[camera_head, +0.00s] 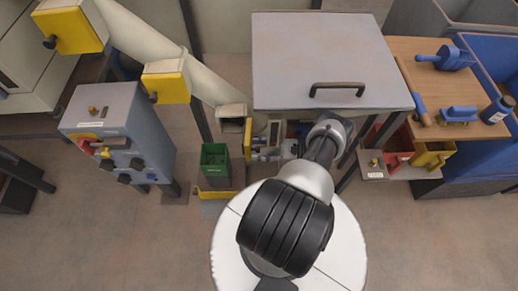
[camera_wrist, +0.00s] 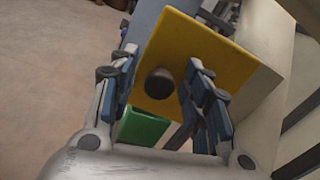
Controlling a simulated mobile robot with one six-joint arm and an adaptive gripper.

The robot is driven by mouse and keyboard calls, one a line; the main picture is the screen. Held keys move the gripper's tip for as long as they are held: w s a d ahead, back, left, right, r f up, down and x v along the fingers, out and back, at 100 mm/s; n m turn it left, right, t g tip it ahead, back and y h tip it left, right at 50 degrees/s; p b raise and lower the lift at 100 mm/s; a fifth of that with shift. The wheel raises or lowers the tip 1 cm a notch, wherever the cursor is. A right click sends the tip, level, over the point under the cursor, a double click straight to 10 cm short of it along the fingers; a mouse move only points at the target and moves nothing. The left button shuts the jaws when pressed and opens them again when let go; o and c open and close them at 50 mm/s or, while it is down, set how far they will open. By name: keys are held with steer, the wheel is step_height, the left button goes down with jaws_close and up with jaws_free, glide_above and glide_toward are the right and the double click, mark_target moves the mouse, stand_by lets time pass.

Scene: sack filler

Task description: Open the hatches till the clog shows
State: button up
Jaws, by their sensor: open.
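My gripper (camera_wrist: 160,67) is open, its two blue-padded fingers on either side of a yellow hatch's dark round knob (camera_wrist: 160,83). I cannot tell whether they touch the knob. The yellow hatch (camera_wrist: 192,48) fills the middle of the wrist view. In the head view a low yellow hatch (camera_head: 248,138) shows nearly edge-on at the chute's lower end, left of my gripper. Two more yellow hatches, an upper one (camera_head: 74,32) and a middle one (camera_head: 166,87), sit along the sloping chute (camera_head: 150,38) and look shut. No clog shows.
A green bin (camera_head: 214,156) stands below the chute's end; it also shows in the wrist view (camera_wrist: 142,128). A grey control box (camera_head: 118,128) stands left. A grey lidded cabinet (camera_head: 325,60) is behind my arm. A wooden bench (camera_head: 440,85) with blue tools stands right.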

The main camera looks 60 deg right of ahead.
steer(key=v, duration=0.7)
steer(key=shift+s, duration=0.25)
steer(key=shift+d, duration=0.1)
stand_by(0.4)
